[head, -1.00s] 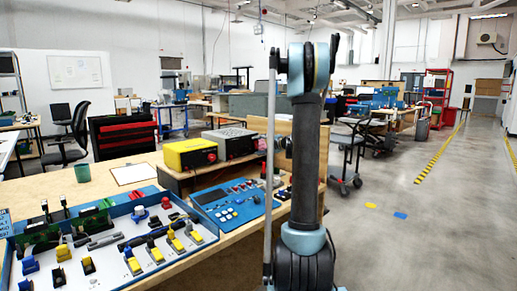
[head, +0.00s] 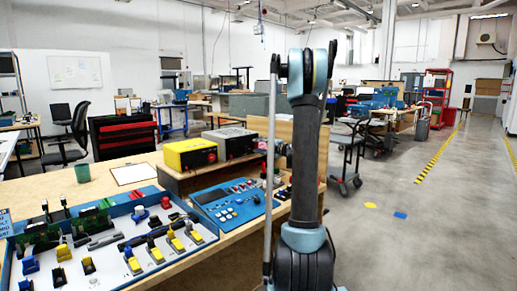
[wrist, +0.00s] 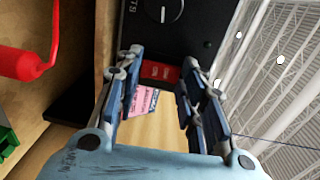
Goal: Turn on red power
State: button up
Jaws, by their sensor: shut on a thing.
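In the wrist view, a red power switch (wrist: 160,72) sits in the face of a black unit (wrist: 205,22) with a white-marked dial (wrist: 164,10). My gripper (wrist: 163,62) has one finger on each side of the switch, with its fingertips at the black face. The fingers are shut on the switch, with its red face showing between them. I cannot tell which way the switch is set. In the head view, my arm hides most of the gripper and the switch.
A pink label (wrist: 145,99) shows below the switch, between the fingers. A red cylindrical part (wrist: 18,63) is at the left of the wrist view.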

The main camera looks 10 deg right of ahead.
jog(key=shift+s+f+t+y, duration=0.1)
jog(key=shift+f+t+y, duration=0.3)
jog(key=shift+t+y, duration=0.3)
jog(key=o, duration=1)
jog(key=shift+o, duration=0.2)
jog(key=shift+s+d, duration=0.35)
jog(key=shift+d, duration=0.05)
jog(key=v, duration=1)
jog(key=shift+s+f, duration=0.25)
jog(key=shift+s, duration=0.15)
jog(key=shift+d, duration=0.1)
